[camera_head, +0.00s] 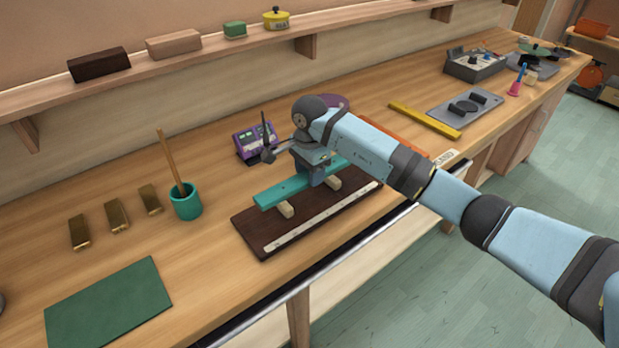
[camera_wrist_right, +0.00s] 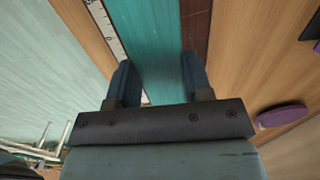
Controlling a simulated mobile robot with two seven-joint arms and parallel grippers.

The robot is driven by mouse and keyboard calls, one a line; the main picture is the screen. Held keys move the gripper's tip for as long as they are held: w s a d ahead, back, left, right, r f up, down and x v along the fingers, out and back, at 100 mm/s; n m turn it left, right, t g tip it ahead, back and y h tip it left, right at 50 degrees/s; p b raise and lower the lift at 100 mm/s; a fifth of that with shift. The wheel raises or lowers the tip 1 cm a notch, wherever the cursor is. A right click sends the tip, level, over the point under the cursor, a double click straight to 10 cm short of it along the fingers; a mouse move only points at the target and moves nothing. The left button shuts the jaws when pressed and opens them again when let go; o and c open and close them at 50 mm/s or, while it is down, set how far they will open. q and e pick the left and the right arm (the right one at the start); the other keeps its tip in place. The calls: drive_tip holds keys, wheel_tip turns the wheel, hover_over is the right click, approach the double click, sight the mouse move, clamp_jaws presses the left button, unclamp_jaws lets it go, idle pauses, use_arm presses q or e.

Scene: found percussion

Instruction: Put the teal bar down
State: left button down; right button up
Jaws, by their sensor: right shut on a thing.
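The teal bar (camera_head: 281,191) lies across small pale wooden supports (camera_head: 285,209) on a dark brown board (camera_head: 262,237) with a white ruler strip (camera_head: 310,220). My right gripper (camera_head: 322,172) is shut on the bar toward its right part, coming down from above. In the right wrist view the teal bar (camera_wrist_right: 150,45) runs between the two fingers of the gripper (camera_wrist_right: 160,80). Whether the bar rests fully on the supports or sits slightly above them I cannot tell. My left gripper is not in view.
A purple device (camera_head: 256,140) stands just behind the bar. A teal cup (camera_head: 186,203) with a stick, several brass bars (camera_head: 117,215) and a green mat (camera_head: 108,303) are at left. A yellow bar (camera_head: 424,120) and a grey mixer (camera_head: 475,64) are at right.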

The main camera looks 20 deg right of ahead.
wheel_tip(320, 180, down, 2)
drive_tip(key=shift+f, duration=0.2)
drive_tip(key=shift+f+b, duration=0.5)
drive_tip(key=shift+f, duration=0.2)
drive_tip(key=o, duration=1)
drive_tip(key=shift+r, duration=0.1)
